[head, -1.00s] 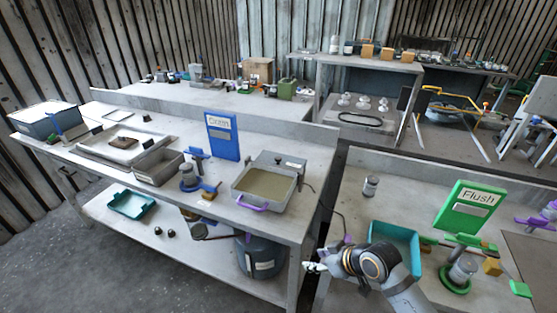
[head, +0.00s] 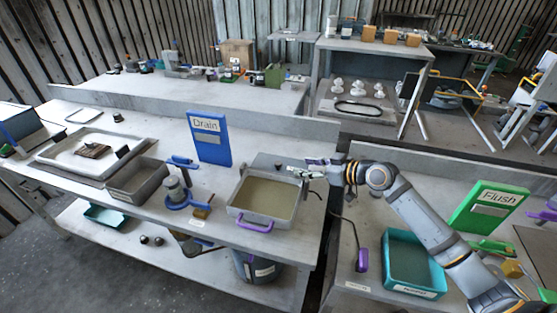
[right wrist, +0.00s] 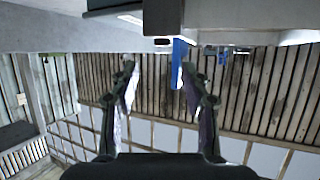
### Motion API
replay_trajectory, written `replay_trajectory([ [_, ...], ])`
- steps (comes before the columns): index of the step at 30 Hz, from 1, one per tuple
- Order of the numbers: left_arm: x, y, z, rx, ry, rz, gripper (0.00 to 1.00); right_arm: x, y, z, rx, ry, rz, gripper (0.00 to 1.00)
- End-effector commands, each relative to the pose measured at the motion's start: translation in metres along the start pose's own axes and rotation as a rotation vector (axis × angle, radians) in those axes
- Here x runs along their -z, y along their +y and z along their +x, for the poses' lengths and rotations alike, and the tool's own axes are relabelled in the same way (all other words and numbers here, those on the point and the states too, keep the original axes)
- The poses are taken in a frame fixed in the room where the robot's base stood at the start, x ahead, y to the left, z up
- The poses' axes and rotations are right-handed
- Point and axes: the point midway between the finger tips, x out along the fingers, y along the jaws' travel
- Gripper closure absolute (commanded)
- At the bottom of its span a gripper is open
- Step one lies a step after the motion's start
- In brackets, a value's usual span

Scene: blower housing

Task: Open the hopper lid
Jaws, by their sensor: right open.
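A grey square bin (head: 264,196) with a tan inside face and a purple handle (head: 255,226) at its front edge sits at the right end of the left bench in the head view. It looks like the hopper; I cannot make out a separate lid. My right gripper (head: 300,172) is open and empty above the bin's back right corner, apart from the purple handle. In the right wrist view, the two fingers (right wrist: 158,76) are spread with nothing between them, and the picture is upside down. My left gripper is not in view.
A blue Drain sign (head: 208,138) stands behind the bin to the left. A blue clamp holding a jar (head: 176,190) and a grey tray (head: 138,180) stand left of the bin. A teal tray (head: 410,262) and green Flush sign (head: 490,207) are on the right bench.

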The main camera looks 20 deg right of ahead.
Motion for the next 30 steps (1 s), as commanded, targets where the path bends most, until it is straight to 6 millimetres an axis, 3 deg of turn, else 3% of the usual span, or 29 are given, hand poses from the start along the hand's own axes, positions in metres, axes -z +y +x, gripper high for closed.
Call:
replay_trajectory([
  [3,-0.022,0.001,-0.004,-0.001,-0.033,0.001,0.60,0.002,0.000,0.010,-0.001,0.006,0.006,0.53],
  [8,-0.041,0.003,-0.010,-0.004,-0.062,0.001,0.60,0.004,0.000,0.036,0.000,0.006,0.009,0.53],
  [11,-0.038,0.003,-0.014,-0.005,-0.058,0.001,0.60,0.004,-0.002,0.056,0.003,0.004,0.008,0.53],
  [18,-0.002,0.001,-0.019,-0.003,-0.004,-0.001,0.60,0.001,-0.001,0.094,0.001,0.000,0.004,0.53],
  [30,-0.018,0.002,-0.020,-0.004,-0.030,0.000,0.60,-0.001,-0.001,0.103,0.001,-0.002,0.001,0.56],
])
